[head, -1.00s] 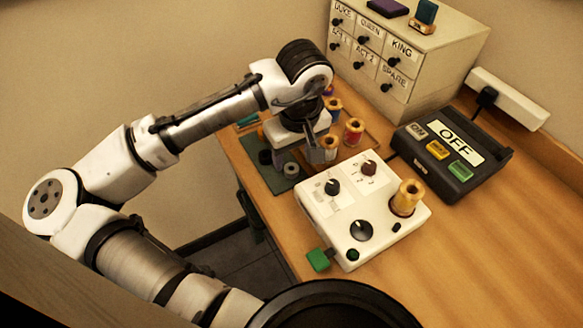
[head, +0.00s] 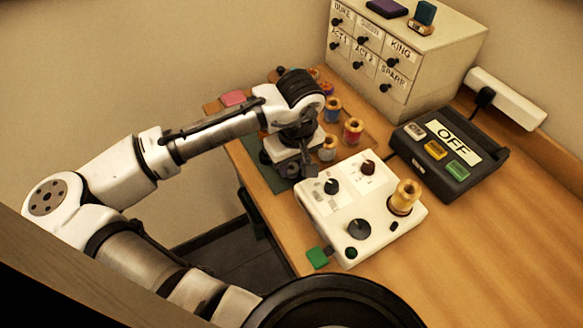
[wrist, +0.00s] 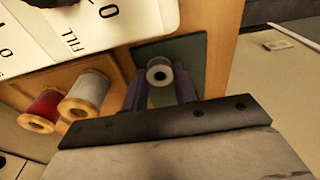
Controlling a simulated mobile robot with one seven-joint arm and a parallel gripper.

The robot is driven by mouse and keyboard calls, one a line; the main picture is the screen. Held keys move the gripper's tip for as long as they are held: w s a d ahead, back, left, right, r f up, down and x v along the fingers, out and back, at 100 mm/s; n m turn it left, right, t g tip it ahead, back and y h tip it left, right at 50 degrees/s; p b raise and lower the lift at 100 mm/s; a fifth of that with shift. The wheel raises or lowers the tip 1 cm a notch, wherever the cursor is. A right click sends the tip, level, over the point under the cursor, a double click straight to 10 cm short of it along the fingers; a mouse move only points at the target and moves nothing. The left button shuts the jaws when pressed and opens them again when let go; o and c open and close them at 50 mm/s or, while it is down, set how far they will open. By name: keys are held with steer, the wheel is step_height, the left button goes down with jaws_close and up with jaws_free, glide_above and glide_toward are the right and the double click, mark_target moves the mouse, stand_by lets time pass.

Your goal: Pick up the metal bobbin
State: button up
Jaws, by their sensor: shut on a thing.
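The metal bobbin (wrist: 159,74) is a small grey ring-ended spool with a dark centre hole, over the dark green mat (wrist: 191,49). In the wrist view my gripper (wrist: 160,80) has one finger on each side of it and is shut on it. I cannot tell whether the bobbin touches the mat. In the head view my gripper (head: 291,168) is low at the mat's right side, beside the white control box, and hides the bobbin.
The white control box (head: 345,208) with knobs stands close on the right, bearing a gold spool (head: 404,196). Thread spools (head: 353,131) stand behind my gripper. A black switch unit (head: 452,147) and drawer cabinet (head: 415,60) are further back. The right tabletop is clear.

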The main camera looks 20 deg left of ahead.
steer(key=shift+c, duration=0.6)
steer(key=shift+r, duration=0.1)
